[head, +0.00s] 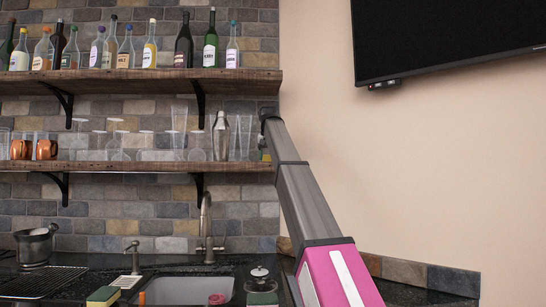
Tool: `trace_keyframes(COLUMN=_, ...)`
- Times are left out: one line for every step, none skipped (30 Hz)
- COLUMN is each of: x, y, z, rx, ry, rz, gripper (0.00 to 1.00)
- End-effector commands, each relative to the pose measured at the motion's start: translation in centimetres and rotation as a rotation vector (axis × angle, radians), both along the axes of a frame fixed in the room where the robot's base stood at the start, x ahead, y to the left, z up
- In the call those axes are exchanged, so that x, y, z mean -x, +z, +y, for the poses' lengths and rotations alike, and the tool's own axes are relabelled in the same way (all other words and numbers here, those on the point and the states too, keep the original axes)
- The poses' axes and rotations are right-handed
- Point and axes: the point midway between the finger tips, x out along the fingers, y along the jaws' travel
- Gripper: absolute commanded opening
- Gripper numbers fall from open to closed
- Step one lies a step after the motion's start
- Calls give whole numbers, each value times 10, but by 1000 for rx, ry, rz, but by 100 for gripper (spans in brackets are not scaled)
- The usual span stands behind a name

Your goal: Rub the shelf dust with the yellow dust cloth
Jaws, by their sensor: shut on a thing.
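My arm reaches up from the lower right to the right end of the lower wooden shelf (130,167). My gripper (264,140) is small and dark there, just above that shelf's right end, and is shut. A small yellowish patch, the yellow dust cloth (266,157), shows below it at the shelf top. The cloth is mostly hidden, and I cannot tell whether it touches the wood. I cannot make out the shelf dust at this distance.
A metal shaker (221,137) and clear glasses stand left of my gripper; copper mugs (46,149) are farther left. The upper shelf (150,80) holds several bottles. A television (450,35) hangs right.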

Motion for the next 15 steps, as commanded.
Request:
trace_keyframes(x=2, y=-7, z=10, rx=-9, ry=11, rz=12, gripper=38)
trace_keyframes(x=2, y=-7, z=12, rx=-9, ry=11, rz=12, gripper=38)
trace_keyframes(x=2, y=-7, z=16, rx=-9, ry=11, rz=12, gripper=38)
trace_keyframes(x=2, y=-7, z=18, rx=-9, ry=11, rz=13, gripper=38)
trace_keyframes(x=2, y=-7, z=21, rx=-9, ry=12, rz=13, gripper=38)
trace_keyframes(x=2, y=-7, z=24, rx=-9, ry=12, rz=13, gripper=38)
trace_keyframes(x=2, y=-7, z=26, rx=-9, ry=12, rz=13, gripper=38)
trace_keyframes(x=2, y=-7, z=28, rx=-8, ry=11, rz=13, gripper=38)
trace_keyframes(x=2, y=-7, z=29, rx=-8, ry=11, rz=13, gripper=38)
trace_keyframes(x=2, y=-7, z=30, rx=-8, ry=11, rz=12, gripper=38)
trace_keyframes(x=2, y=-7, z=31, rx=-8, ry=11, rz=12, gripper=38)
trace_keyframes(x=2, y=-7, z=32, rx=-8, ry=11, rz=12, gripper=38)
trace_keyframes(x=2, y=-7, z=32, rx=-8, ry=11, rz=12, gripper=38)
trace_keyframes(x=2, y=-7, z=33, rx=-8, ry=11, rz=12, gripper=38)
trace_keyframes(x=2, y=-7, z=35, rx=-8, ry=11, rz=12, gripper=38)
